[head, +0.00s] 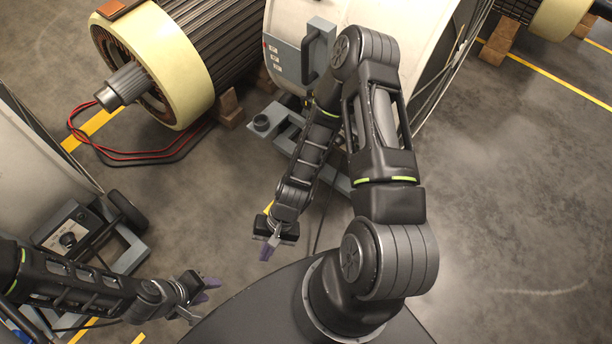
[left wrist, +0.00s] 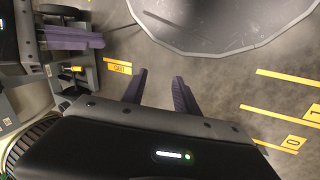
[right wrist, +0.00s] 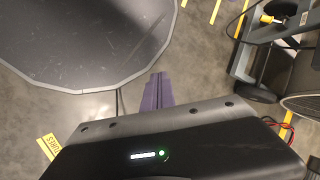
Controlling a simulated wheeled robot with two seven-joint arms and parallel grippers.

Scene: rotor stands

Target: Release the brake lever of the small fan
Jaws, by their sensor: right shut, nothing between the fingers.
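My left gripper (head: 203,299) is open and empty at the lower left of the head view. Its two purple fingers stand apart in the left wrist view (left wrist: 160,88). My right gripper (head: 266,252) is shut and empty over bare floor, its fingers together in the right wrist view (right wrist: 157,92). A small yellow-topped part, possibly a lever, shows on grey stand framing in the left wrist view (left wrist: 74,71) and on a grey stand in the right wrist view (right wrist: 267,18). Both grippers are apart from these parts. I cannot tell which stand is the small fan's.
A white drum housing (head: 296,22) on a grey stand is behind my right arm. Another stand with a control panel (head: 70,232) and black wheel (head: 127,210) is at left. A cream-ringed rotor (head: 172,60) with red and black cables (head: 110,152) lies upper left. Floor at right is clear.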

